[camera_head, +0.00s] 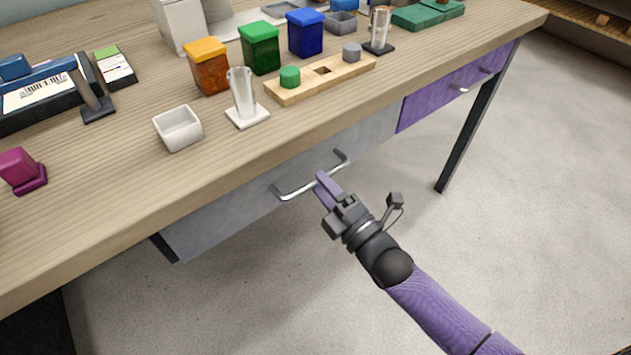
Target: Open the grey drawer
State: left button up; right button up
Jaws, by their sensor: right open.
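The grey drawer (220,218) sits under the front edge of the wooden table and looks closed, its front in line below the tabletop. Its silver bar handle (295,192) runs across the front. My right gripper (323,183) is at the handle, with its purple fingers over the middle of the bar. The jaws are open. The fingers hide part of the bar, and I cannot tell whether they touch it. My left gripper is not in view.
A purple drawer (440,98) is to the right. On the wooden table (120,205) stand a white cup (178,128), a glass tube on a white base (242,100), a wooden block with holes (325,80) and coloured bins. The floor below is clear.

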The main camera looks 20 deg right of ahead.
jog(key=shift+x, duration=0.9)
grip_shut()
dwell(0.4)
dwell(0.4)
